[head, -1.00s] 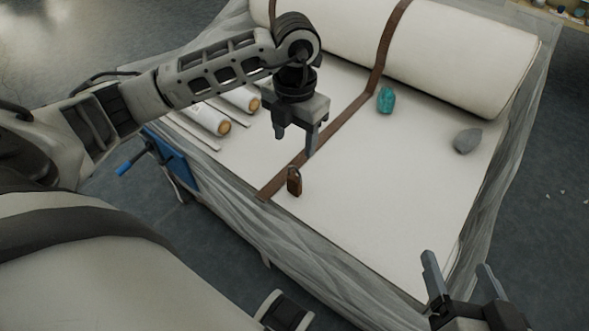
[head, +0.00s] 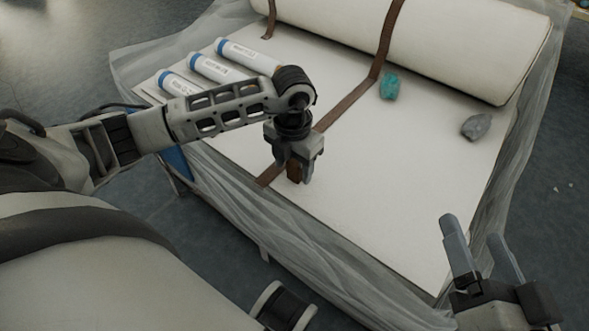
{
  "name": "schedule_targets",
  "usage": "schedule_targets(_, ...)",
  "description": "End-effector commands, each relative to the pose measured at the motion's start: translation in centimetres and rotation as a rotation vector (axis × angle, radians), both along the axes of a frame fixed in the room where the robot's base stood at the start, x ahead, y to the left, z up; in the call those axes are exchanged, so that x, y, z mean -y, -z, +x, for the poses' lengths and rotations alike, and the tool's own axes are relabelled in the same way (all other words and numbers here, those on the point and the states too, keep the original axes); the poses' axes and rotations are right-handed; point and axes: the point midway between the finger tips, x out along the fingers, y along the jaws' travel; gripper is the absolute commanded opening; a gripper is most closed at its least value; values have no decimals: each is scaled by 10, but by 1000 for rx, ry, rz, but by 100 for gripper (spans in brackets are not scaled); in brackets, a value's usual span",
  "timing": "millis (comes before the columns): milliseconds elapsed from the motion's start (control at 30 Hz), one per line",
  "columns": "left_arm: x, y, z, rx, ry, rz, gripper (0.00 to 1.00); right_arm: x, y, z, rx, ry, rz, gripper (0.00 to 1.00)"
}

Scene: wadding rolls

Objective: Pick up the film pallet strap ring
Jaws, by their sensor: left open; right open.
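The film pallet strap ring, which I take to be the small brown piece (head: 293,174), stands on the white sheet beside the near end of the brown strap (head: 345,103). My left gripper (head: 294,171) points down over it, open, with a finger on either side. The gripper hides the top of the brown piece, and I cannot tell whether the fingers touch it. My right gripper (head: 471,228) is open and empty, off the table's right front edge.
A big white roll (head: 460,45) lies at the back. A teal stone (head: 389,86) and a grey stone (head: 476,127) sit on the right of the sheet. Several white tubes with blue ends (head: 213,68) lie at the left. Clear film drapes over the edges (head: 330,270).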

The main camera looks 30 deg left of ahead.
Motion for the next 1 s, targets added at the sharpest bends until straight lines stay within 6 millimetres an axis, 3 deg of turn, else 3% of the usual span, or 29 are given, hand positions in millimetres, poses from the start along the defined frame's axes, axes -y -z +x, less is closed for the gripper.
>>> schedule_targets(200, 0, 1, 0, 1, 0, 0, 54, 0, -2, 0, 1, -1, 6, 76)
schedule_targets(367, 0, 0, 0, 1, 0, 0, 10, 0, 0, -1, -3, -1, 3, 76)
schedule_targets(767, 0, -5, 1, 3, 0, 0, 10, 0, 4, -1, -14, -4, -11, 76)
schedule_targets(1000, 0, -36, 1, 4, 1, 0, 10, 2, 2, -1, -16, 4, -62, 76)
